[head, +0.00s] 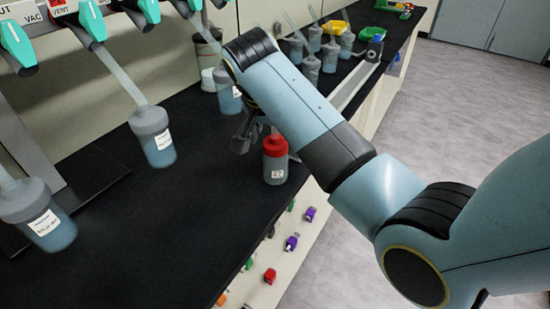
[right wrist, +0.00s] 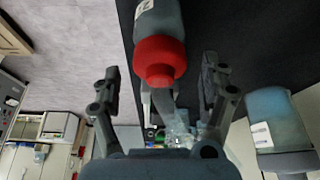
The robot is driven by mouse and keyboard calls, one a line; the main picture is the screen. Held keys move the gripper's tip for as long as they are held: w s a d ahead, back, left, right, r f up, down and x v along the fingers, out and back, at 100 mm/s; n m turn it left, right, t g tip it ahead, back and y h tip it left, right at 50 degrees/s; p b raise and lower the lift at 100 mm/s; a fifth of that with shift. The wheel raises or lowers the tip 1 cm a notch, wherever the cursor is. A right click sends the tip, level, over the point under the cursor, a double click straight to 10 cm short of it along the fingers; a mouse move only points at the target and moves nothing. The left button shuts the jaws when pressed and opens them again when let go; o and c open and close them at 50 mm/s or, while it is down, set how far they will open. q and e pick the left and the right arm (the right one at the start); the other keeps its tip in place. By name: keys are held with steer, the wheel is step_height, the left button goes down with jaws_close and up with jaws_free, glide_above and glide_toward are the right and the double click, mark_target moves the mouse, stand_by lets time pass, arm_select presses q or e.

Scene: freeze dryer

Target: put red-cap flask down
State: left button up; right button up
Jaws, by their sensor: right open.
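The red-cap flask (head: 275,171) stands upright on the black bench top (head: 190,215), close to its front edge, with a white label on its grey-blue body. My right gripper (head: 247,132) is beside and behind the flask in the head view, partly hidden by my own arm. In the right wrist view the red cap (right wrist: 160,60) lies ahead of my right gripper (right wrist: 159,85). The two fingers are spread wide on either side of the cap's line, with gaps to both sides. My left gripper is not in view.
Flasks with grey caps (head: 152,135) hang on tubes from the teal-handled valves (head: 92,20) at left. More flasks (head: 310,65) and a green bin (head: 372,33) stand at the back. The bench left of the red-cap flask is clear. Coloured knobs (head: 270,276) line the front panel.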

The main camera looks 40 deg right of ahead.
steer(key=shift+c, duration=0.4)
jaws_close()
